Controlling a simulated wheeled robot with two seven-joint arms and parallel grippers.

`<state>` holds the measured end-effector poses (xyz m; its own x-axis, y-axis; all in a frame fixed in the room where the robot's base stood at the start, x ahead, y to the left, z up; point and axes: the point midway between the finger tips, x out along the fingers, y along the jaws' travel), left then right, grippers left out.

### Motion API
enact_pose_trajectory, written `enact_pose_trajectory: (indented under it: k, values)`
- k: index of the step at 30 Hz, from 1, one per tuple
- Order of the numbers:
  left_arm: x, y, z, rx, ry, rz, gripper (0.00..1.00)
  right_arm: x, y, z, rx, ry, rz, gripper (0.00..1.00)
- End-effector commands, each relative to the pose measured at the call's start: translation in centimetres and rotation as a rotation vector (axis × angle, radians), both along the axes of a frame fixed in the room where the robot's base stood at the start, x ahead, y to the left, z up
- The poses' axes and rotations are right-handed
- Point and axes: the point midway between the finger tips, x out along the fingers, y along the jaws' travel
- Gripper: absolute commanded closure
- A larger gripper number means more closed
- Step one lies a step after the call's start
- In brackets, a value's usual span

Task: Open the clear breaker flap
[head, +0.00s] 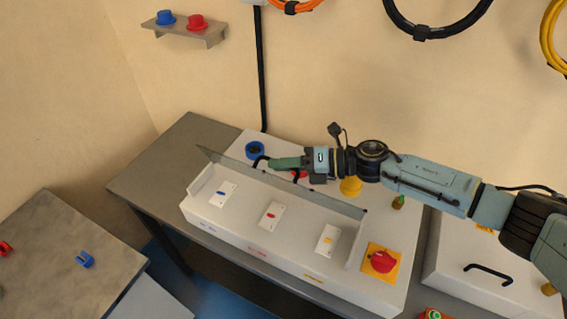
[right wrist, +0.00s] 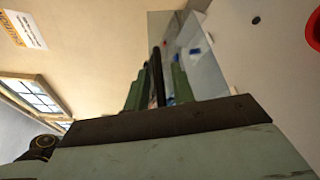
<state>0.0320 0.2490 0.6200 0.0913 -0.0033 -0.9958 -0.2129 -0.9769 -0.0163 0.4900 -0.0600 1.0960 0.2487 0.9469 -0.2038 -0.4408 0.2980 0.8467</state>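The clear flap (head: 325,202) is a thin grey see-through sheet on the white breaker box (head: 220,216). It stands raised along the back of the breaker bay, and the bay's front and top are uncovered. In the bay are white breaker plates with blue (head: 222,193), red (head: 270,215) and yellow (head: 328,240) levers. My right gripper (head: 272,163) is behind the flap, near its upper left part, at a black handle (head: 259,160). In the right wrist view the black handle (right wrist: 157,75) lies between the green fingers, which look closed around it. My left gripper is out of view.
A red rotary knob on a yellow plate (head: 381,262) is right of the bay. A side table (head: 60,245) stands at left; a white box with a black handle (head: 487,271) is at right.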

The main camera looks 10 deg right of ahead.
Motion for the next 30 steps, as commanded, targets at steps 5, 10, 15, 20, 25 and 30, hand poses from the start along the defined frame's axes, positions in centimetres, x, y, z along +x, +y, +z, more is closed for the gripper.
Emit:
enact_pose_trajectory:
  k: [5,10,15,20,25,30]
  values:
    - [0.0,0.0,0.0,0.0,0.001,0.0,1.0,0.0,0.0,0.0,0.0,0.0,0.0,0.99]
    - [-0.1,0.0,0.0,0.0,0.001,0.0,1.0,0.0,0.0,0.0,0.0,0.001,0.0,1.0]
    - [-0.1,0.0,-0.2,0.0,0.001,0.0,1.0,0.1,-0.1,-0.1,0.004,0.006,0.0,1.0]
    - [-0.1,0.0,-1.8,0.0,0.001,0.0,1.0,0.9,-0.6,-0.4,0.051,0.073,-0.002,1.0]
    - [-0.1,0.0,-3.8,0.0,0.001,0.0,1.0,2.3,-1.6,-0.7,0.071,0.103,-0.002,1.0]
    - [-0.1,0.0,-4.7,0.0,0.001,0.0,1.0,3.0,-2.1,-0.8,0.069,0.103,-0.002,1.0]
